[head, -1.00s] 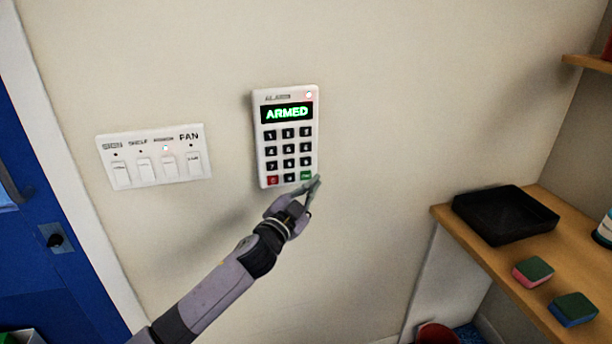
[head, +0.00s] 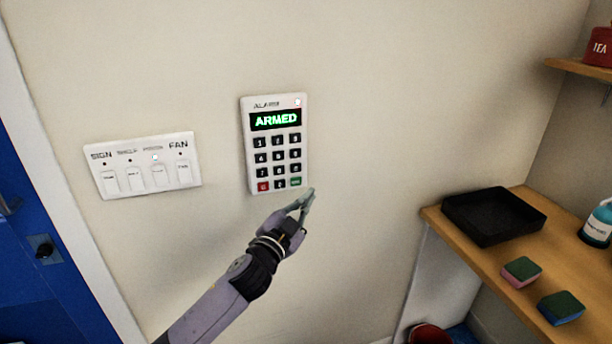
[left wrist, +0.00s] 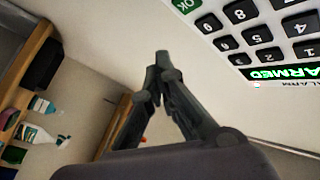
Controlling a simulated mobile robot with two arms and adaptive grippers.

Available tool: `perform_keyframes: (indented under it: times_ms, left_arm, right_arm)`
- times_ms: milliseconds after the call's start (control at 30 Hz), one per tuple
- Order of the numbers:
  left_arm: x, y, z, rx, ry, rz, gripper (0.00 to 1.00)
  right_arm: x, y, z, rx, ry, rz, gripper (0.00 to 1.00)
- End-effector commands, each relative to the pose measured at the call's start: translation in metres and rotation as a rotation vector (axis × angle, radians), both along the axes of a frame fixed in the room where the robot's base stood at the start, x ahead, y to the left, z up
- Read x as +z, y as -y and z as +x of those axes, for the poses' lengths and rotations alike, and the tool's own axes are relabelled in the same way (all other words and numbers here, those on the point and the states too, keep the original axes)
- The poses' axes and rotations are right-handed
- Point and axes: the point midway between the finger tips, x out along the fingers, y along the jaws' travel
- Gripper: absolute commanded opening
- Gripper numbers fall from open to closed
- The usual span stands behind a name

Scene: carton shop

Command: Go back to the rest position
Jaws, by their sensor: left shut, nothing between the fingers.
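My left gripper (head: 307,197) is shut and empty, just below the lower right corner of the alarm keypad (head: 276,160) in the head view. A small gap seems to show between its fingertips and the keypad. The keypad is white, on the wall, and its display reads ARMED in green. In the left wrist view the closed fingertips (left wrist: 164,58) point away from me, with the keypad (left wrist: 235,38) large at the upper right. My right gripper is not in view.
A switch panel (head: 145,166) is on the wall left of the keypad. A blue door (head: 35,290) is at far left. At right, a wooden shelf (head: 510,295) bears a black tray (head: 490,235), two sponges (head: 562,308) and a bottle (head: 598,222). The wall between is bare.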

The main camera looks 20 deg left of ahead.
Motion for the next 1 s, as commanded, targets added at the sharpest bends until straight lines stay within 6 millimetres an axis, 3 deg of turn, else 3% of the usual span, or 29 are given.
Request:
perform_keyframes:
  times_ms: [167,267,367,433,567,700,767,867,1000]
  left_arm:
    - [-0.011,-0.002,0.001,0.006,-0.02,-0.002,0.0]
    - [-0.047,-0.009,0.004,0.024,-0.088,-0.011,0.0]
    - [-0.11,-0.021,0.002,0.056,-0.202,-0.026,0.0]
    - [-0.163,-0.03,-0.004,0.082,-0.298,-0.04,0.0]
    - [-0.259,-0.046,-0.031,0.129,-0.474,-0.064,0.0]
    - [-0.357,-0.057,-0.078,0.176,-0.66,-0.091,0.0]
    - [-0.395,-0.062,-0.103,0.197,-0.737,-0.102,0.0]
    - [-0.456,-0.066,-0.151,0.229,-0.863,-0.12,0.0]
    - [-0.53,-0.069,-0.23,0.275,-1.036,-0.144,0.0]
  right_arm:
    - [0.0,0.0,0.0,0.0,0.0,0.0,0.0]
    - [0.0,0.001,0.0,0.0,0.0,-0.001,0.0]
    - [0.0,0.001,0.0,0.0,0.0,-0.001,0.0]
    - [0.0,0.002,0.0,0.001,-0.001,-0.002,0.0]
    - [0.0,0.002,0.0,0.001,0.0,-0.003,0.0]
    - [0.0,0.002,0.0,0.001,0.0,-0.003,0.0]
    - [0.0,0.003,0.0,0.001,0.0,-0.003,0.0]
    - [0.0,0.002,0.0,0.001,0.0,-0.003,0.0]
    - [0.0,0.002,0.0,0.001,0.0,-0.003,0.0]
